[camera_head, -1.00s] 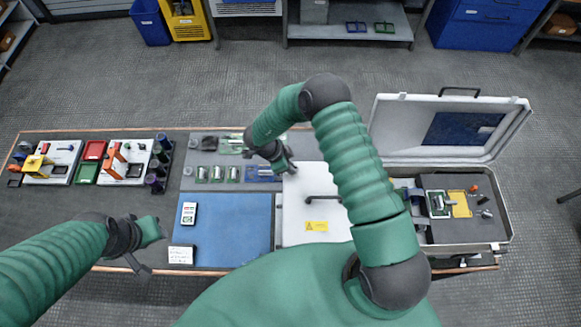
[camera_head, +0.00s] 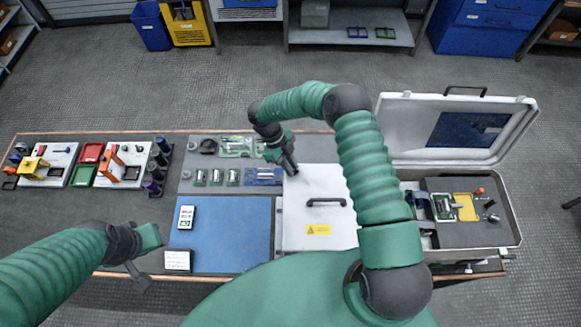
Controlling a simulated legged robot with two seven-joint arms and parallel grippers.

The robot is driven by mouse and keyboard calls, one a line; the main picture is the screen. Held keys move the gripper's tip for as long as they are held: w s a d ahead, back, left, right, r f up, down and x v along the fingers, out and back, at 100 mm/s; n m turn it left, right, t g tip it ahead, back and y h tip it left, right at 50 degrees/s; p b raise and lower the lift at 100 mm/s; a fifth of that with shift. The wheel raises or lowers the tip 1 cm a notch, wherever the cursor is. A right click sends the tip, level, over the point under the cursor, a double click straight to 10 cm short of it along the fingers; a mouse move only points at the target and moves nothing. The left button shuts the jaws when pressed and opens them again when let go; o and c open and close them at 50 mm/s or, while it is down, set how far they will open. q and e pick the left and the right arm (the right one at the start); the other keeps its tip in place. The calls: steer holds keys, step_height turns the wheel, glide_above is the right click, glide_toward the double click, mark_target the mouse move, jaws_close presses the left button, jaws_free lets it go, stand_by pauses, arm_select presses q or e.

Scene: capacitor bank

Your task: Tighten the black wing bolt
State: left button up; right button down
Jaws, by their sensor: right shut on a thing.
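My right gripper (camera_head: 290,168) is at the far left corner of a white lidded box (camera_head: 318,190) with a black handle and a yellow warning label. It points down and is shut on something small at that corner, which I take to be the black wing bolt. The fingers hide the bolt, so I cannot see how far in it sits. My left gripper (camera_head: 148,257) is open and empty, left of the blue mat (camera_head: 235,235), near the table's front edge.
Several metal cylinders (camera_head: 217,177) lie on the grey board behind the blue mat. A meter (camera_head: 186,217) and a white label card (camera_head: 178,260) are on the mat's left side. An open case (camera_head: 508,232) stands right; coloured fixtures (camera_head: 105,165) stand left.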

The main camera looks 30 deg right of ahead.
steer(key=shift+w+d+r+m, duration=0.1)
steer(key=shift+w+m, duration=0.15)
steer(key=shift+m, duration=0.05)
steer(key=c, duration=1.6)
jaws_free()
steer(key=shift+o, duration=0.7)
steer(key=shift+w, duration=0.1)
steer(key=b+v, duration=0.6)
steer(key=v, duration=1)
steer(key=shift+w+r, duration=0.15)
steer(key=shift+r, duration=0.1)
